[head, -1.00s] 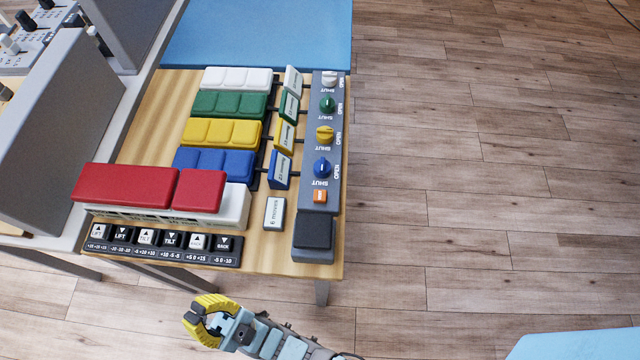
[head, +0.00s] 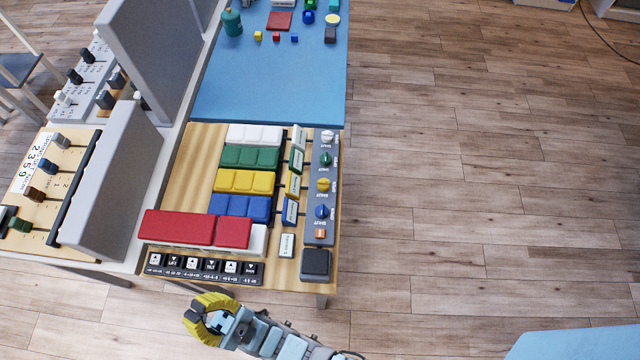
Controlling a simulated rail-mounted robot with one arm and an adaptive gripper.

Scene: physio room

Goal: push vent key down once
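No key has a legible vent label, so I cannot tell for certain which is the vent key. A large dark grey square key (head: 316,263) stands at the near right corner of the wooden panel. Above it, a grey strip (head: 322,222) carries a small orange button (head: 320,234) and several coloured knobs marked open and shut. My gripper (head: 188,317), with yellow fingers, is in front of the panel's near edge, apart from all keys. Its fingertips appear to meet, with nothing seen between them.
Red bars (head: 180,228) and a black key row (head: 205,267) lie along the near edge. Blue (head: 240,207), yellow, green and white key blocks stand behind. A grey upright board (head: 118,190) stands left. A blue mat (head: 270,85) lies beyond. Open floor is right.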

